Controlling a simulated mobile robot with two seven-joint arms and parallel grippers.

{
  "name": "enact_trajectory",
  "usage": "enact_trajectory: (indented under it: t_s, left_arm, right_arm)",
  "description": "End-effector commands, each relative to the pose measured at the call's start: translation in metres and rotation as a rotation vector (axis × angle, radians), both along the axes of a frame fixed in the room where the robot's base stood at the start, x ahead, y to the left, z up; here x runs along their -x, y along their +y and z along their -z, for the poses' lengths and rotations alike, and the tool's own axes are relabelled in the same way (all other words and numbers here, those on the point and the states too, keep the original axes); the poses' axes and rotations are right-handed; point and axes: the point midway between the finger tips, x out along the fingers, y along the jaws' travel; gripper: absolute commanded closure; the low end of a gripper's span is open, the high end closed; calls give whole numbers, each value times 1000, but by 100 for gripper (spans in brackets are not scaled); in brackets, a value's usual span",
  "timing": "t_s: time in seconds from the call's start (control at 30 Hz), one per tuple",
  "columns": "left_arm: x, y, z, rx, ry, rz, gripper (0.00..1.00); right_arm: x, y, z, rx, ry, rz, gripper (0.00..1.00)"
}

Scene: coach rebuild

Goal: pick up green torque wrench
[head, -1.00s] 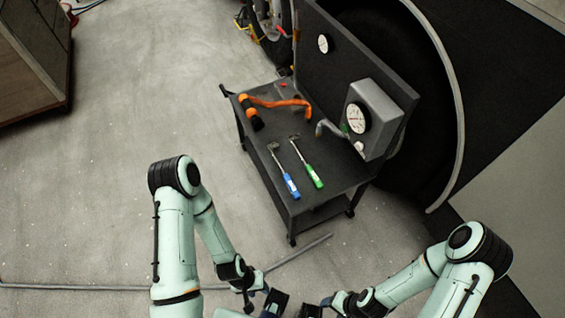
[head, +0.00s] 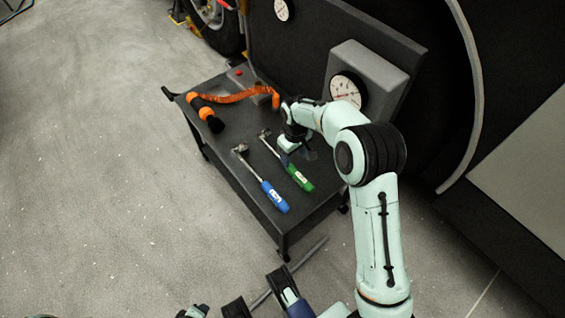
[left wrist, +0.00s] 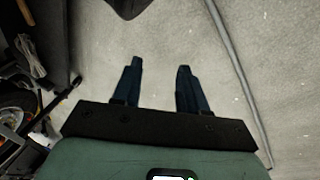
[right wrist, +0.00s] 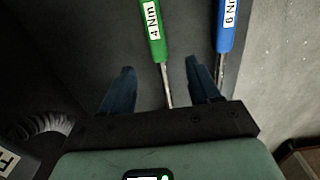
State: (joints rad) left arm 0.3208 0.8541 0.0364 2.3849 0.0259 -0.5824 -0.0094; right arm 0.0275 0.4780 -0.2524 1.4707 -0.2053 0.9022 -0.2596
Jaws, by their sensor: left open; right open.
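The green torque wrench (head: 299,179) lies on the dark cart top, its metal head pointing away to the upper left. My right gripper (right wrist: 160,68) is open above it. In the right wrist view the wrench's metal shaft runs between the two fingers, and the green handle (right wrist: 152,30), labelled 4 Nm, extends beyond the fingertips. In the head view the right hand (head: 296,147) partly covers the shaft. My left gripper (left wrist: 158,66) is open and empty over the floor, away from the cart.
A blue-handled wrench (head: 274,196), labelled 6 Nm, lies parallel beside the green one. An orange coiled hose (head: 235,97) lies at the cart's far end. A grey gauge box (head: 372,72) stands at the cart's back right. Open floor (head: 100,180) lies left of the cart.

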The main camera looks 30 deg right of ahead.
Motion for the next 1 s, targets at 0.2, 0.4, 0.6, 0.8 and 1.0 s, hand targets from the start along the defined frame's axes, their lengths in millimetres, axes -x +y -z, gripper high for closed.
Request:
enact_trajectory:
  t_s: [0.2, 0.4, 0.6, 0.8, 1.0]
  left_arm:
    - [-11, 8, 13, -17, -24, -14, 57]
    - [-11, 10, 16, -20, -23, -18, 57]
    - [5, 12, 33, -18, 31, -20, 57]
    - [24, 14, 49, -15, 93, -21, 57]
    - [25, 15, 48, -15, 97, -23, 57]
  right_arm:
    - [1, 0, 41, 0, 2, 1, 38]
    - [1, 0, 52, 0, 1, 1, 38]
    - [5, -4, 75, -1, 3, 3, 38]
    - [7, -4, 102, -1, 3, 2, 38]
    - [6, -4, 102, -1, 0, 2, 38]
